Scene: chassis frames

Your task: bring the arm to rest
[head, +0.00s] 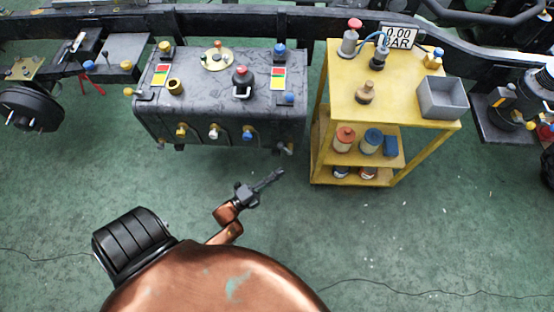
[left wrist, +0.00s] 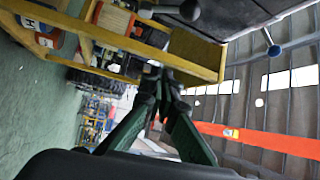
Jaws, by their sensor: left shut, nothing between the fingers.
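My left gripper (head: 275,175) is in the head view, low in the middle, above the green floor. Its fingers are together with nothing between them, pointing up and to the right. It is apart from the dark grey workbench and the yellow cart. In the left wrist view the fingers (left wrist: 165,85) come together at their tips. Part of the yellow cart shows beyond them there. My right gripper does not show in either view.
The dark workbench (head: 215,125) with knobs, plugs and coloured cards stands at the back. The yellow cart (head: 440,110) with a grey bin (head: 442,98) and several jars stands to the right. A wheel hub (head: 32,108) is at far left. Green floor (head: 400,240) is open in front.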

